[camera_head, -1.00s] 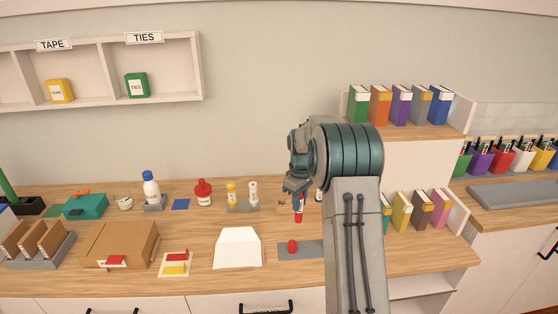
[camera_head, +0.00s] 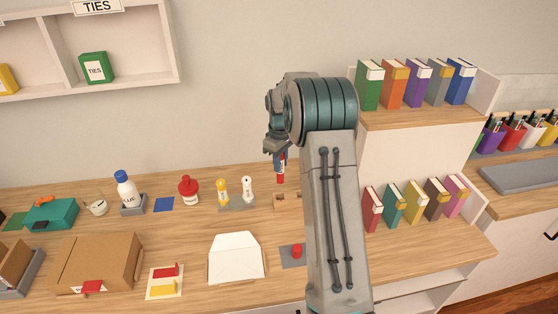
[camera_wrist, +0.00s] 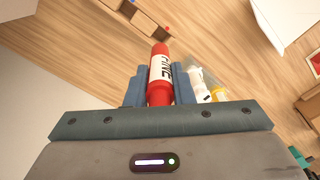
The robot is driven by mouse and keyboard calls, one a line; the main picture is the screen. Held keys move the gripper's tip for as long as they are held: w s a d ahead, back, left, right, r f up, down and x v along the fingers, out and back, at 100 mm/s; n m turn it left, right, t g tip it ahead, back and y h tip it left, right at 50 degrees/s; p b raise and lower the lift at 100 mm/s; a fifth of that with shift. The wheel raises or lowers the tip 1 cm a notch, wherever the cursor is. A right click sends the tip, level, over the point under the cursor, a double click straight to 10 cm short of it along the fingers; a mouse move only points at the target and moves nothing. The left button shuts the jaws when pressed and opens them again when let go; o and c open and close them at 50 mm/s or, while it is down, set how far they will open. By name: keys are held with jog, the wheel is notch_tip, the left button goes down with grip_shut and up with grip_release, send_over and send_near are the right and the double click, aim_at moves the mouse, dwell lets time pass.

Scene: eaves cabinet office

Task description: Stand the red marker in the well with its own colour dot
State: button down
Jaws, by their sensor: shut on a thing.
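My gripper (camera_head: 279,153) is shut on the red marker (camera_head: 281,177) and holds it upright above the back of the counter. In the wrist view the red marker (camera_wrist: 160,75) with its white label sits between the two blue-grey fingers. A small wooden block with wells (camera_head: 280,202) stands on the counter below the marker. In the wrist view the block (camera_wrist: 125,14) is ahead of the marker, with a red dot and a blue dot on it. My arm hides the block's right part in the head view. The marker is apart from the block.
A glue stick and a yellow bottle stand on a grey tray (camera_head: 236,207) left of the block. A white envelope (camera_head: 236,259) and a red object on a grey mat (camera_head: 288,263) lie in front. Books (camera_head: 414,203) stand on the right under a shelf.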

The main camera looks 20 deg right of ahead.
aim_at(280, 175)
jog(key=shift+f+b, duration=1.9)
jog(key=shift+f, duration=1)
jog(key=shift+f+b, duration=1.65)
jog(key=shift+f, duration=0.9)
jog(key=c, duration=1.2)
grip_release()
jog(key=shift+o, duration=0.2)
jog(key=shift+r, duration=0.1)
notch_tip(280, 175, up, 13)
jog(key=shift+b, duration=0.65)
jog(key=shift+r, duration=0.35)
jog(key=shift+s+a, duration=0.1)
